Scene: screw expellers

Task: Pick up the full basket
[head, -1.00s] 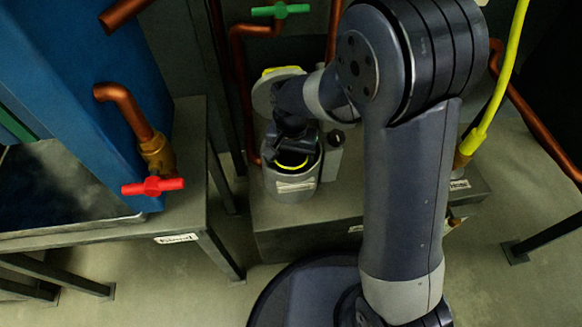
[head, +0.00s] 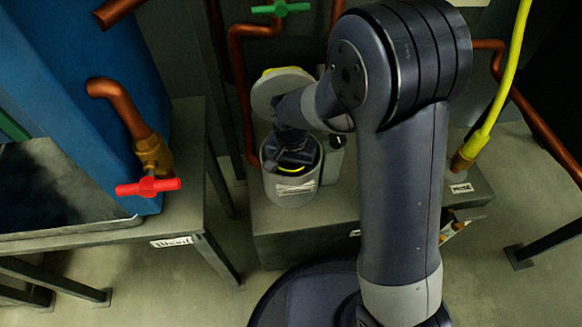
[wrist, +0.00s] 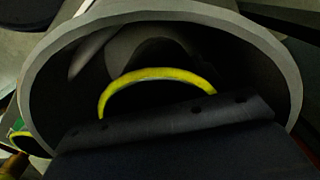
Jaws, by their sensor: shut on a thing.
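A grey round vessel (head: 290,194) with a white label stands open at the top on a grey stand, in the middle of the head view. A yellow curved handle, apparently the basket's, shows inside it (head: 291,169) and as an arc in the wrist view (wrist: 160,74). My gripper (head: 292,153) reaches down into the vessel's mouth and is shut on the basket's handle. In the wrist view my dark gripper (wrist: 175,122) crosses the vessel's opening in front of the yellow arc. The basket's body and its contents are hidden in the dark interior.
A round grey lid (head: 272,92) with a yellow edge stands raised behind the vessel. A blue tank (head: 75,70) and red valve (head: 148,187) are at left. Copper pipes (head: 243,100) rise close behind, and a yellow hose (head: 495,105) hangs at right.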

